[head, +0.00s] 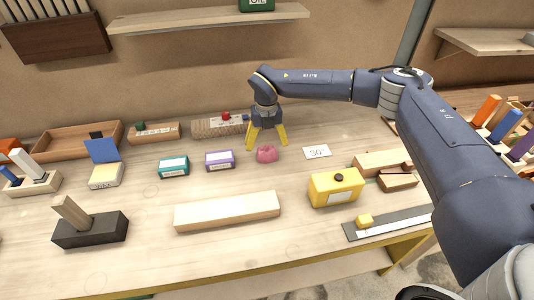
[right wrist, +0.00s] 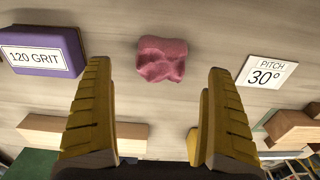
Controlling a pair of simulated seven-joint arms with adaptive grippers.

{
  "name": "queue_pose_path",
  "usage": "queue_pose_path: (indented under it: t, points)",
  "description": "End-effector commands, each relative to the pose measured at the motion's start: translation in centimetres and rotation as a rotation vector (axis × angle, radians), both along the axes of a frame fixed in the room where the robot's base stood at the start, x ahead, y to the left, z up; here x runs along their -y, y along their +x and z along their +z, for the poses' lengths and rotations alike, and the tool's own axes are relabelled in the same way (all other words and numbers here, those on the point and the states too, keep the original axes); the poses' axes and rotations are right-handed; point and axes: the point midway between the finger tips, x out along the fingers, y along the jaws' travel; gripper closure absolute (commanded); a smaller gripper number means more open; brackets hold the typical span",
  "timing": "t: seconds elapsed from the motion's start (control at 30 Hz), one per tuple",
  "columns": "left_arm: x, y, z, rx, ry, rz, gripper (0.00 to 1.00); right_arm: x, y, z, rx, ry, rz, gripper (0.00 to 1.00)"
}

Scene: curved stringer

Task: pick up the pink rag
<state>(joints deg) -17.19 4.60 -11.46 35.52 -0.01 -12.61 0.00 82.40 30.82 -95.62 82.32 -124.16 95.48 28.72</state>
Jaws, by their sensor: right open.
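The pink rag (head: 267,154) is a small crumpled lump on the wooden workbench, between the purple box and the white card. It also shows in the right wrist view (right wrist: 162,60), at the upper middle. My right gripper (head: 267,146) has its yellow fingers spread wide, open and empty. In the head view its fingers stand just behind and above the rag. In the right wrist view the rag lies between the lines of the two fingers, beyond their tips, and no finger touches it. My left gripper is not in view.
A purple 120 grit box (head: 220,160) lies left of the rag, and a teal box (head: 173,167) further left. A card reading 30° (head: 317,152) lies right. A wooden block (head: 218,125) lies behind.

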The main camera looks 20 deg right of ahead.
Motion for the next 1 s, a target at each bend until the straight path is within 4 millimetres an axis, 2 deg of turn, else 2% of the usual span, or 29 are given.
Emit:
queue_pose_path:
  t: [0.23,0.53,1.0]
  points:
    - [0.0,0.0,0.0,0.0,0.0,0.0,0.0,0.1,0.0,-3.1,-0.002,0.0,-0.001,0.11]
    - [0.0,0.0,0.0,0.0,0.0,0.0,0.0,0.2,0.0,-3.6,-0.001,0.0,-0.001,0.11]
    - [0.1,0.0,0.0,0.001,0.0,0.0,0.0,0.2,0.0,-3.6,-0.001,0.0,-0.001,0.65]
